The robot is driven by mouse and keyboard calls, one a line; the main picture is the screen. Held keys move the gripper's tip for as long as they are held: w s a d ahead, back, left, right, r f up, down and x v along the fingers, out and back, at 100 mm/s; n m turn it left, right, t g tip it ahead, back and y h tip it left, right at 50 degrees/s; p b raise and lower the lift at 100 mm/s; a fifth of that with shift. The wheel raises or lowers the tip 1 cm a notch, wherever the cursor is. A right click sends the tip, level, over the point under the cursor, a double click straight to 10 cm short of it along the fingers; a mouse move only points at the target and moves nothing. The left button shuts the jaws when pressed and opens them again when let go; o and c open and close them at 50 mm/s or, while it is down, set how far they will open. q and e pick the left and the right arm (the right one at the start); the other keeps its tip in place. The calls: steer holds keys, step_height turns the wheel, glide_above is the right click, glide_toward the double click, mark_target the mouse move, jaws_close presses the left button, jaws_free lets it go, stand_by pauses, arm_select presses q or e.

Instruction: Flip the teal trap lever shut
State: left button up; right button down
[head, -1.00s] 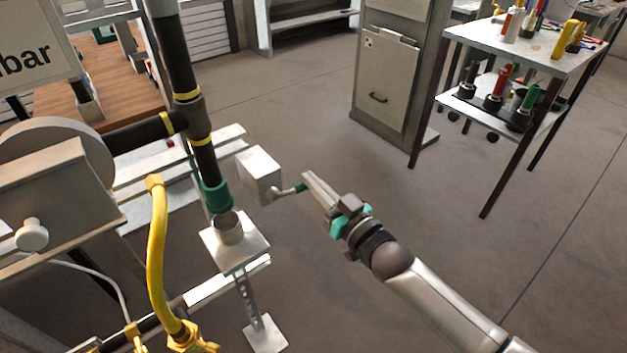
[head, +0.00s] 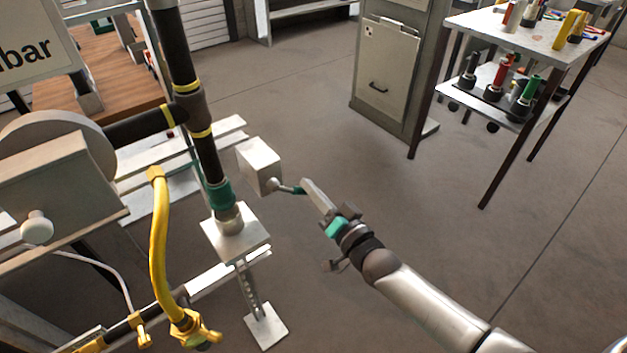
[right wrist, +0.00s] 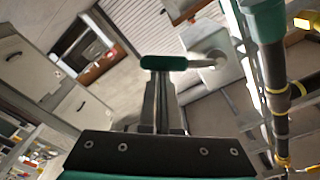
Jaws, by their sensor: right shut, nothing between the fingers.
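The teal-tipped lever (head: 295,190) sticks out sideways from a small grey box (head: 260,165) beside the black pipe. In the right wrist view its teal grip (right wrist: 165,62) lies across the ends of my fingers, with the round pivot on its right. My right gripper (head: 308,184) is shut and empty, its fingertips at the lever's teal end. I cannot tell whether they touch. My left gripper is not in view.
The pipe's teal collar (head: 221,195) stands over a metal plate (head: 235,236) left of the box. A yellow hose (head: 158,230) hangs further left. A tool table (head: 540,50) stands at the back right. The floor around my right arm is clear.

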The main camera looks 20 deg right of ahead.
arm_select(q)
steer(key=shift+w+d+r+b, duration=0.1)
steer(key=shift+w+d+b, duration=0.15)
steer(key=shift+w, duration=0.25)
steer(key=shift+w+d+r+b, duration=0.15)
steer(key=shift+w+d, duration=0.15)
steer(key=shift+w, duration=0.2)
arm_select(e)
steer(key=s+a+f+m, duration=0.1)
steer(key=a+f+m, duration=0.3)
steer(key=m, duration=0.6)
steer(key=shift+s+a+m, duration=0.3)
steer(key=shift+s+a, duration=0.05)
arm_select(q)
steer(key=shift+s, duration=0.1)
arm_select(e)
steer(key=shift+f, duration=0.1)
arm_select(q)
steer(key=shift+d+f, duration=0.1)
arm_select(e)
steer(key=shift+w, duration=0.1)
